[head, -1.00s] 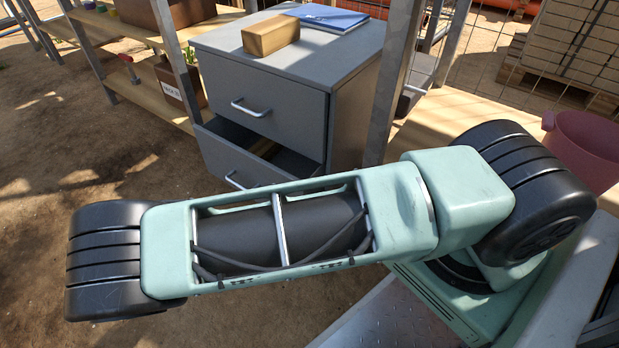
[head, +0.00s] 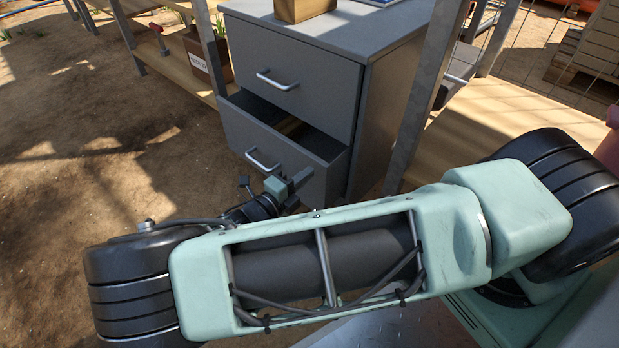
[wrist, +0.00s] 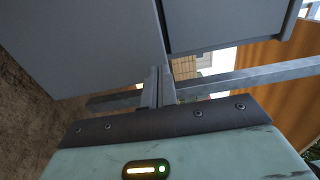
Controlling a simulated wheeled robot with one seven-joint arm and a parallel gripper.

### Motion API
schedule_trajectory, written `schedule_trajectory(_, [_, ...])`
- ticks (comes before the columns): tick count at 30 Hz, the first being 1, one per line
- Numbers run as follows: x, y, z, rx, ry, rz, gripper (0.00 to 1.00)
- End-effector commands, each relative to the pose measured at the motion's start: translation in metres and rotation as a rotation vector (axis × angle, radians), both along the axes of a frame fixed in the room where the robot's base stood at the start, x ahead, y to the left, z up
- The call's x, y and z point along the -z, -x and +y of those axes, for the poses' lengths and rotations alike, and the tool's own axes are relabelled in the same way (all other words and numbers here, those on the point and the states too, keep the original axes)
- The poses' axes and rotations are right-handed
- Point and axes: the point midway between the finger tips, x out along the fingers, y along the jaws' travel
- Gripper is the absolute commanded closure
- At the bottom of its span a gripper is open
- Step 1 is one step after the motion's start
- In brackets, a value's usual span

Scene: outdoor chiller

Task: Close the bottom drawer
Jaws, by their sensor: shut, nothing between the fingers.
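The grey cabinet (head: 380,95) stands ahead of me with two drawers. The top drawer (head: 290,75) is shut. The bottom drawer (head: 277,160) is pulled partly out, with a dark gap above its front and a metal handle (head: 262,160) on it. My gripper (head: 300,180) is close to the lower right of the bottom drawer's front; I cannot tell whether it touches. In the wrist view my gripper's fingers (wrist: 158,88) are together and empty, with a grey drawer front (wrist: 85,45) close beyond them.
A metal post (head: 425,95) stands just right of the cabinet. A wooden shelf (head: 190,82) with a plant box (head: 207,62) is to the left. A wooden block (head: 303,8) lies on the cabinet top. Open dirt ground (head: 90,150) lies to the left.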

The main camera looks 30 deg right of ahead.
Motion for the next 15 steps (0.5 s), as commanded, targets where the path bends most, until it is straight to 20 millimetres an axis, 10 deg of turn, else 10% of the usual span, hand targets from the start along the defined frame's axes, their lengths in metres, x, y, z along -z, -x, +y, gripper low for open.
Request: schedule_trajectory(15, [0.0,-0.006,-0.018,-0.001,0.0,0.0,1.0])
